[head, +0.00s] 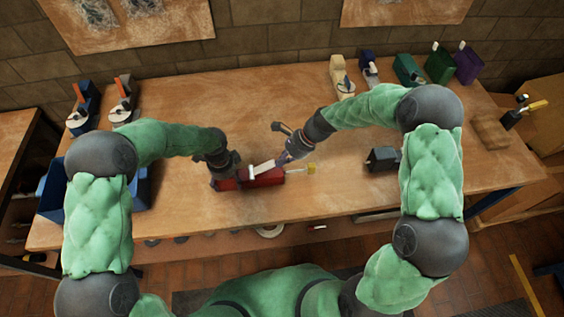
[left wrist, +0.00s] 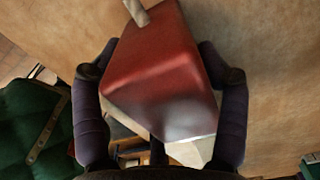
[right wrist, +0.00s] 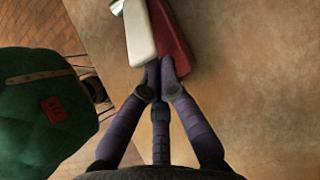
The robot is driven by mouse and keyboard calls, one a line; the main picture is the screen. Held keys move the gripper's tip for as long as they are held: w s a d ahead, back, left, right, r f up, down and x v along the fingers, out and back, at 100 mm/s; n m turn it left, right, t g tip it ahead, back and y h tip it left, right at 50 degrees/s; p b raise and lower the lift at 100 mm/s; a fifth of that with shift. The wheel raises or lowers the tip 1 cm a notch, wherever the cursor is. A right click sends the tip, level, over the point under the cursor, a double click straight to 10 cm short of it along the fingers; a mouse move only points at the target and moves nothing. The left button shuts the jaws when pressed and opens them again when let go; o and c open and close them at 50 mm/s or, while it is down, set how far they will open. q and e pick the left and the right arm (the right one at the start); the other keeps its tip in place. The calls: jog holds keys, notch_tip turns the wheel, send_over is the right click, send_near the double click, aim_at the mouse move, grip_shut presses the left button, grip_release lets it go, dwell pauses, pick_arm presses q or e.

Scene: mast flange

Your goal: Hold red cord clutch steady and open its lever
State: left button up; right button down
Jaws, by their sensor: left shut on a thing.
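The red cord clutch (head: 232,184) lies on the workbench near its front edge. Its pale lever (head: 264,167) lies along the top, slightly raised or askew; I cannot tell its exact angle. My left gripper (head: 218,174) holds the red body at its left end; in the left wrist view its fingers sit on both sides of the red body (left wrist: 160,65). My right gripper (head: 286,157) is at the right end of the clutch. In the right wrist view its fingertips (right wrist: 160,72) are together beside the end of the pale lever (right wrist: 138,35); contact is unclear.
A thin cord end with a yellow piece (head: 311,168) sticks out right of the clutch. A dark block (head: 382,158) stands further right. Blue bins (head: 142,190) are at the left; several coloured clutches (head: 440,65) stand at the back right. The bench middle behind is clear.

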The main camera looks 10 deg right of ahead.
aim_at(271, 162)
pick_arm(q)
jog(key=shift+s+f, duration=0.2)
pick_arm(e)
jog(key=a+r+h, duration=0.2)
jog(key=r+h, duration=0.1)
jog(key=shift+a, duration=0.1)
jog(key=a+r+h, duration=0.1)
jog(key=a+h, duration=0.1)
jog(key=h, duration=0.1)
jog(key=shift+w+a+r, duration=0.15)
jog(key=shift+r, duration=0.25)
jog(key=shift+w+a+r+h, duration=0.1)
jog(key=shift+a+r+h, duration=0.3)
jog(key=shift+a, duration=0.15)
jog(key=shift+a+r, duration=0.2)
jog(key=shift+a, duration=0.5)
jog(key=shift+a+r, duration=0.2)
jog(key=shift+a, duration=0.5)
pick_arm(q)
jog(key=shift+d, duration=0.1)
pick_arm(e)
jog(key=shift+a, duration=0.1)
jog(key=shift+w+r, duration=0.1)
jog(key=shift+r, duration=0.05)
jog(key=a+r, duration=0.3)
jog(key=r, duration=0.8)
jog(key=shift+a, duration=0.25)
jog(key=shift+w, duration=0.1)
